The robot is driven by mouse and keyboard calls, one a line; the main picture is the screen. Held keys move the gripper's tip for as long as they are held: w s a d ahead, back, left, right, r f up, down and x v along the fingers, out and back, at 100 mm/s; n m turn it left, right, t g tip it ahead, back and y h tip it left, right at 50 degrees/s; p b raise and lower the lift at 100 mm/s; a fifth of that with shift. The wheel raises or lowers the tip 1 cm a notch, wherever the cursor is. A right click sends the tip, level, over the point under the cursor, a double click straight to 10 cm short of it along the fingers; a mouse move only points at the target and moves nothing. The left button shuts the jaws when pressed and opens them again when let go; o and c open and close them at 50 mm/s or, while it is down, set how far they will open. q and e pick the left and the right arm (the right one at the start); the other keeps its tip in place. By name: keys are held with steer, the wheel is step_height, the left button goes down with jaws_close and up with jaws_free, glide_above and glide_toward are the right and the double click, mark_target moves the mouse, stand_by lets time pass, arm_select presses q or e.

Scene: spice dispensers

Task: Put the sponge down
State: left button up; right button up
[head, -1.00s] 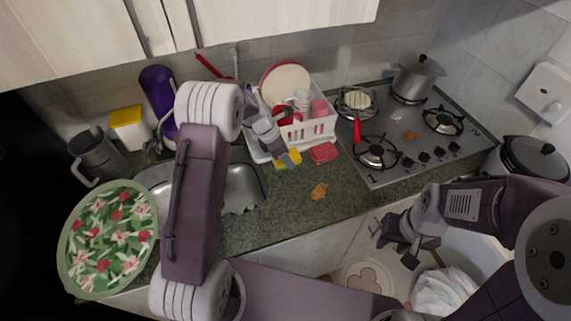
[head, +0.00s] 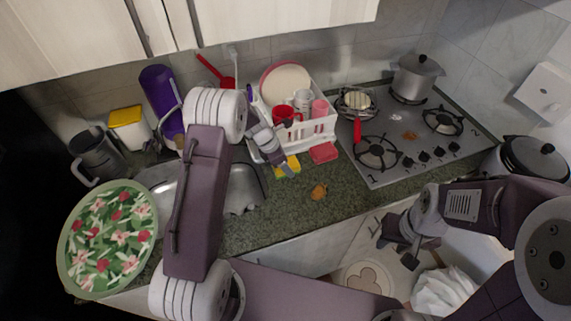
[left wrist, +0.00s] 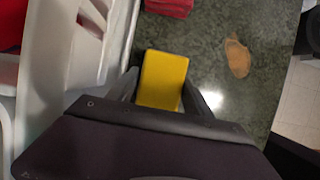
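The yellow sponge (head: 288,167) is at the counter beside the front of the white dish rack. In the left wrist view the sponge (left wrist: 163,80) fills the gap between the fingers of my left gripper (left wrist: 161,92), which look closed against its sides. In the head view my left gripper (head: 281,160) points down at the counter and partly covers the sponge. I cannot tell whether the sponge's underside touches the counter. My right gripper (head: 399,252) is in front of the lower cabinets, empty, with its fingers apart.
The dish rack (head: 318,130) with a plate and cups stands close to my left gripper. A red block (head: 323,152) lies right of the sponge, and a brown patch (head: 318,191) is on the counter (head: 270,222). The sink (head: 243,188) is left, the stove (head: 405,150) right.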

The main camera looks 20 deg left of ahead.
arm_select(q)
steer(key=shift+s+d+f, duration=0.1)
steer(key=shift+s+f, duration=0.05)
steer(key=shift+s, duration=0.1)
steer(key=shift+r, duration=0.55)
steer(key=v, duration=1.2)
steer(key=s+d+f+m+g+y, duration=0.1)
steer(key=s+f+m+y, duration=0.1)
steer(key=s+m, duration=1.9)
steer(key=m+y, duration=0.1)
steer(key=m, duration=0.2)
steer(key=shift+s+f+m+y, duration=0.15)
steer(key=shift+m+y, duration=0.15)
steer(key=shift+d, duration=0.1)
steer(key=shift+s, duration=0.1)
